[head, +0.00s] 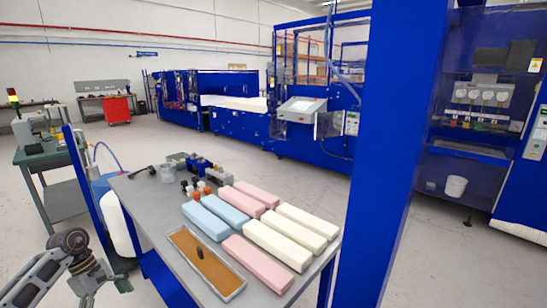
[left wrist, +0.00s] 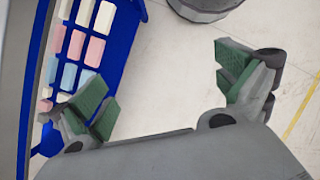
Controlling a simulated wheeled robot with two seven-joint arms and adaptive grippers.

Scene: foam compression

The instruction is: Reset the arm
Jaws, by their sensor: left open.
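My left arm enters the head view at the lower left, beside the near left end of the grey table (head: 150,217). The left wrist view shows my left gripper (left wrist: 167,88) with its green-padded fingers wide apart. Nothing is between them, only pale floor behind. The gripper is clear of the table and touches no foam. Blue blocks (head: 205,220), pink blocks (head: 257,264) and cream blocks (head: 278,246) lie in rows on the table. Foam blocks (left wrist: 73,45) also show at the upper left of the left wrist view. My right gripper is not in view.
A shallow tray with a brown inside (head: 180,238) and a small dark object sits at the table's front. Small bottles (head: 197,190) stand behind the blocks. A blue post (head: 388,150) rises right of the table. Blue machines (head: 180,92) stand farther back, with open floor between.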

